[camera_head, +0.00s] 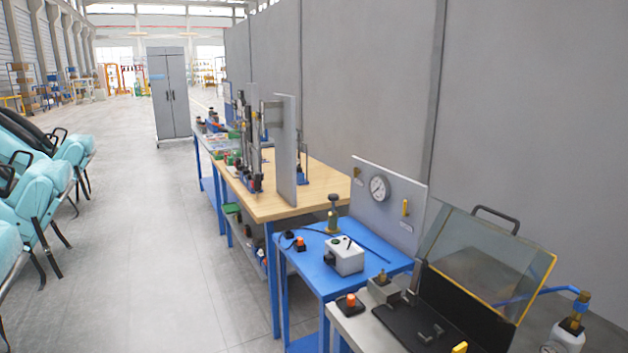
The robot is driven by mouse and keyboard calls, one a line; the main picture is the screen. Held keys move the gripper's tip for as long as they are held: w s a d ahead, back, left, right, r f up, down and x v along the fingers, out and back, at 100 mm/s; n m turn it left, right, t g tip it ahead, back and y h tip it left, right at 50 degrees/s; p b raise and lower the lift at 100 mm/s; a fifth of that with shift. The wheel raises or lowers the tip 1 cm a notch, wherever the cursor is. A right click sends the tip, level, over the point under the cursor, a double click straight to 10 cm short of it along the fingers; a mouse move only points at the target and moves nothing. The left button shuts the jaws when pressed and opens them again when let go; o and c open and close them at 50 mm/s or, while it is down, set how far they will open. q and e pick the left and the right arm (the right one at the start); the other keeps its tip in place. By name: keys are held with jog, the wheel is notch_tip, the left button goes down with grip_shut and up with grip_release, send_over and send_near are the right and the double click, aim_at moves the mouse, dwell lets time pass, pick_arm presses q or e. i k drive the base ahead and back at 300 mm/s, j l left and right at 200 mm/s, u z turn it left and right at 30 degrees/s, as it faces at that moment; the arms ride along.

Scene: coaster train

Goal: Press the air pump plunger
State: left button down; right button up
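What looks like the air pump (333,222) stands upright at the back left of the blue table. It is a small olive-green and brass body with a dark round knob (333,198) on top, probably the plunger. The knob sits raised above the body on a short stem. A dark hose or cable runs from near its base across the table. Neither of my grippers shows in the head view, and nothing touches the pump.
A bench with a hinged clear cover (480,250) is nearer right. A wooden-topped bench (325,180) stands behind. Teal seats (40,195) line the left; the floor between is clear.

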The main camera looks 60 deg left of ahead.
aim_at(332, 198)
jog(key=j, duration=1.6)
jog(key=k+j, duration=0.1)
jog(key=j, duration=1.55)
